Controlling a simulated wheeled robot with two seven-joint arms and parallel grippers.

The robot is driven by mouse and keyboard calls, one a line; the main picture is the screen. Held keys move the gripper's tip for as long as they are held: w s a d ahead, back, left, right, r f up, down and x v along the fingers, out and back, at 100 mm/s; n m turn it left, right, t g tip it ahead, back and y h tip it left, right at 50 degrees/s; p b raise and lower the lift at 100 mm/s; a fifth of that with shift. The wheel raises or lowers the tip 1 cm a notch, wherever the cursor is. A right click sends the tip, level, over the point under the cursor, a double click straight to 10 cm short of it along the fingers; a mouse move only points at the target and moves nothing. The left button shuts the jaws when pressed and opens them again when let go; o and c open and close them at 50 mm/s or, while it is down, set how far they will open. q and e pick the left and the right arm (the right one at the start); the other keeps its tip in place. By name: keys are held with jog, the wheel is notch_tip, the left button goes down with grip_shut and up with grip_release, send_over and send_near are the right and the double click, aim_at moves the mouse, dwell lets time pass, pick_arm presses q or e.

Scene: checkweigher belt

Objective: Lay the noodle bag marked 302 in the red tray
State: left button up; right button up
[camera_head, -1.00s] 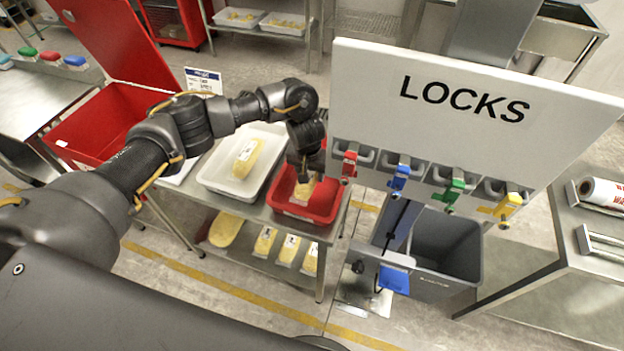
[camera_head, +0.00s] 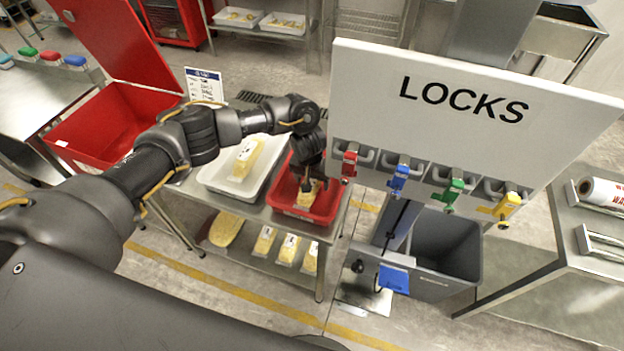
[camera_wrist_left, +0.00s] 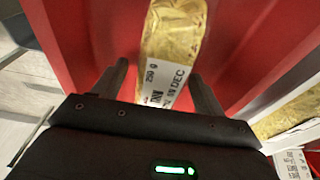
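The red tray (camera_head: 324,217) stands on the steel rack beside the white tray. One yellow noodle bag (camera_head: 307,198) with a white label lies in it, partly covered by my left gripper (camera_head: 308,182). In the left wrist view the bag (camera_wrist_left: 172,45) lies against the red tray (camera_wrist_left: 85,40). Its label shows "250 g" and "DEC"; I cannot read 302. The fingers of my left gripper (camera_wrist_left: 160,85) stand apart on either side of the label end, with a gap to the bag on each side. My right gripper is not in view.
A white tray (camera_head: 213,182) with another noodle bag (camera_head: 246,158) stands left of the red tray. Several bags (camera_head: 265,243) lie on the lower shelf. The LOCKS board (camera_head: 460,110) with coloured locks rises close on the right. A red bin (camera_head: 95,125) stands left.

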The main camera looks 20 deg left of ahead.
pick_arm(q)
notch_tip(320, 180, up, 12)
jog(key=s+p, duration=0.1)
jog(key=shift+s+p, duration=0.35)
jog(key=shift+s, duration=0.05)
jog(key=shift+s+a, duration=0.1)
dwell(0.5)
